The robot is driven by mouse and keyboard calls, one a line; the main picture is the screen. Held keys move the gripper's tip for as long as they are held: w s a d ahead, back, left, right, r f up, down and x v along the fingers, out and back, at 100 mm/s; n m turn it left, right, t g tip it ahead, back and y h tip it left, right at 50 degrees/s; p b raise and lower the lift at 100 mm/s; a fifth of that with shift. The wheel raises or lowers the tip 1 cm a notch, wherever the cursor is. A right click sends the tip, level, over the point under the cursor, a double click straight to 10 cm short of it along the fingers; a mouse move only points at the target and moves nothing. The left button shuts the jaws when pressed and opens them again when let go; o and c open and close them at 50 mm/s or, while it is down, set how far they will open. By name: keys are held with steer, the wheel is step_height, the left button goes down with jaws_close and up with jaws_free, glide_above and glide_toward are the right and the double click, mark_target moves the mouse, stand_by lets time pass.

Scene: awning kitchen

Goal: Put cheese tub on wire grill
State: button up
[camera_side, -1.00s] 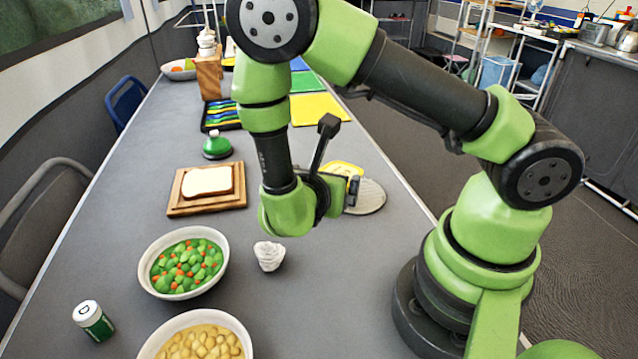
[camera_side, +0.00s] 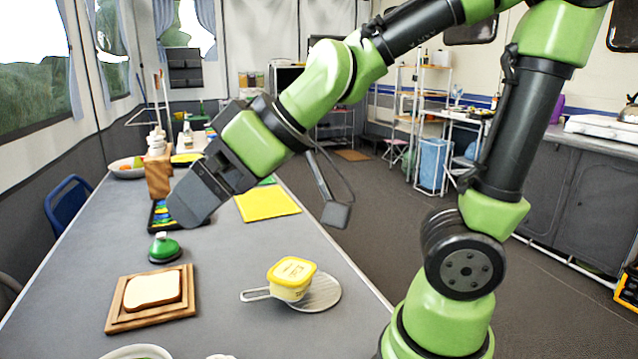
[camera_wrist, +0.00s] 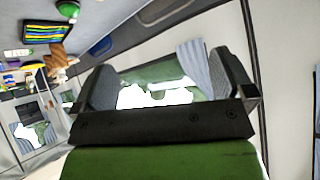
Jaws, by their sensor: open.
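The cheese tub (camera_side: 291,281) is yellow with a yellow lid. It stands upright on the round grey wire grill (camera_side: 322,294), toward its left side near the handle. My gripper (camera_side: 180,212) is raised above the table, up and to the left of the tub, apart from it. In the wrist view my gripper (camera_wrist: 165,80) has its two fingers spread with nothing between them. The wrist view shows neither the tub nor the grill.
Bread on a wooden board (camera_side: 118,318) lies left of the grill. A yellow mat (camera_side: 267,204) lies farther back. A bowl (camera_side: 138,352) is cut off at the front edge. The table between board and grill is clear.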

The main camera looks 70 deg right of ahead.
steer(key=s+d+m+g+h, duration=0.1)
steer(key=s+d+m, duration=0.2)
steer(key=s+m, duration=0.3)
steer(key=s, duration=0.4)
steer(key=shift+d+r+m+g, duration=0.25)
steer(key=shift+d+m+g, duration=0.05)
steer(key=shift+d, duration=0.05)
